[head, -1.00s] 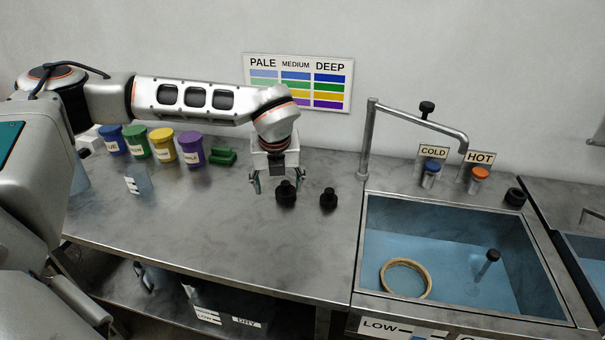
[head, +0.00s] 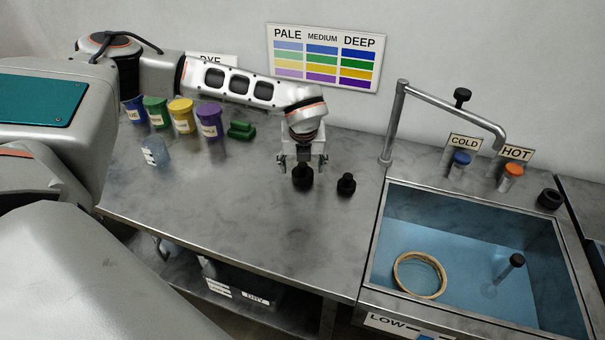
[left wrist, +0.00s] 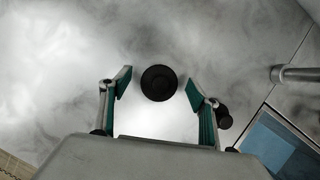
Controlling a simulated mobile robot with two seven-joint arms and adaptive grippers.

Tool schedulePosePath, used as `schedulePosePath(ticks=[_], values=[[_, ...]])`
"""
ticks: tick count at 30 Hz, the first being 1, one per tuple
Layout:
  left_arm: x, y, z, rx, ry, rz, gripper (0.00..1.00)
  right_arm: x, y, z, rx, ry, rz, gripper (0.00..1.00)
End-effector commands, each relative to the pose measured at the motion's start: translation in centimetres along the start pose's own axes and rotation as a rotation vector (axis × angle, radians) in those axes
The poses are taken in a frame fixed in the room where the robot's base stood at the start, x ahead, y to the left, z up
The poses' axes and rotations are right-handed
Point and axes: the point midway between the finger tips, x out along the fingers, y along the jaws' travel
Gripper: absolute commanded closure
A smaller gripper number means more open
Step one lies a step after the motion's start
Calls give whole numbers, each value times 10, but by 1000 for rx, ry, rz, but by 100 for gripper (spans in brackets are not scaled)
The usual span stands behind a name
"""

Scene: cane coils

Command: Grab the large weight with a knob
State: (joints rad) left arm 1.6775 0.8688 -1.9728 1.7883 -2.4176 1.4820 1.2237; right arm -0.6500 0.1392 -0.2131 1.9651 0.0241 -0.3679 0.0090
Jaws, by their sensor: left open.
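The large black weight with a knob (head: 302,178) stands upright on the grey counter. A smaller black weight (head: 346,185) stands to its right. My left gripper (head: 302,167) points down at the large weight, open and empty. In the left wrist view the large weight (left wrist: 159,83) shows as a dark disc between the two spread fingertips (left wrist: 159,88), with a gap on both sides. The smaller weight (left wrist: 224,118) is partly hidden behind the right finger there. My right gripper is not in view.
A sink (head: 470,300) with blue water, a cane ring (head: 420,275) and a black-topped rod lies to the right, with a tall faucet (head: 394,125) behind its left edge. Dye jars (head: 181,116) and a green object (head: 241,129) stand at the back left. The front counter is clear.

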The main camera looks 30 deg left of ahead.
Motion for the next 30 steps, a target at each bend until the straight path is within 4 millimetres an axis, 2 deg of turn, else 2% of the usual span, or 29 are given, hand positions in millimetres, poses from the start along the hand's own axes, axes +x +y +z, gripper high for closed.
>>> schedulePosePath(ticks=[8, 11, 15, 25, 30], values=[[4, 0, 0, 0, 0, -1, 39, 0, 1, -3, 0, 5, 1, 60], [4, 0, 0, 0, 0, -1, 62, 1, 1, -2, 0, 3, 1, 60], [4, 0, 0, 0, 0, -1, 98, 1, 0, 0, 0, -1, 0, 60], [-1, -1, 3, -1, -4, -4, 100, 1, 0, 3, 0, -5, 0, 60], [-20, -1, 12, -3, -5, -6, 100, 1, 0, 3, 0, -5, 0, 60]])
